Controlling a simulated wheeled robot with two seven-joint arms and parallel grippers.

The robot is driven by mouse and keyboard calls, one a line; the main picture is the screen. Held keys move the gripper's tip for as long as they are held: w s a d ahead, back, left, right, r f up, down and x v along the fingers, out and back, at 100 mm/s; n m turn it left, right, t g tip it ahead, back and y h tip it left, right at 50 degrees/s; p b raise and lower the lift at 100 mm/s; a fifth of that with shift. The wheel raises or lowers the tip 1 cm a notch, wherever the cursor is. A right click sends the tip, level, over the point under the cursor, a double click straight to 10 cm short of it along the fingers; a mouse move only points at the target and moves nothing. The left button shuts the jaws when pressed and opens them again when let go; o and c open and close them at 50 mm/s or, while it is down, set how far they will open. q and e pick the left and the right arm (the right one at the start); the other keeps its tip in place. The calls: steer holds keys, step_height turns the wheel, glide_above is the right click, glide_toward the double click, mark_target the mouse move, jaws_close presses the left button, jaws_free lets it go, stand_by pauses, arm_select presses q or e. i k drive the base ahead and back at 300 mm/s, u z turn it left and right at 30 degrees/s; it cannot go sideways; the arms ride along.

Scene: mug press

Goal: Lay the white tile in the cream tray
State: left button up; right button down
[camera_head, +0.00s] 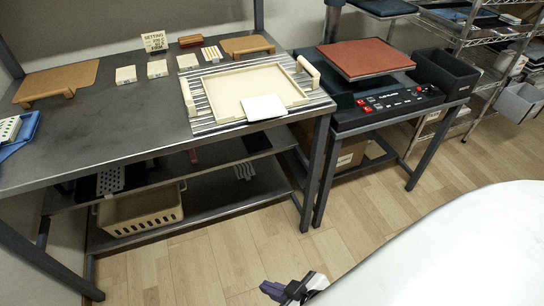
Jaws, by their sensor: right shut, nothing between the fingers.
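The cream tray (222,95) is shallow and lies on a striped silver base on the dark table. The square white tile (264,107) lies across the tray's front wall, partly over the tray floor and partly sticking out past the front edge. Whether it is tilted is hard to tell. My right gripper (283,290) is at the bottom of the head view, over the wooden floor. It is shut and empty, well away from the tile and the tray. My left gripper is not in view.
Small cream blocks (157,68), wooden boards (57,82) and a sign (154,41) stand toward the table's back. A press with a reddish-brown plate (366,58) stands to the right. A blue tray (20,136) is at the left edge. The table's left middle is clear.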

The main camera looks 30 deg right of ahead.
mark_target(256, 97)
steer(key=z, duration=1.6)
steer(key=i, duration=0.5)
steer(key=u, duration=0.6)
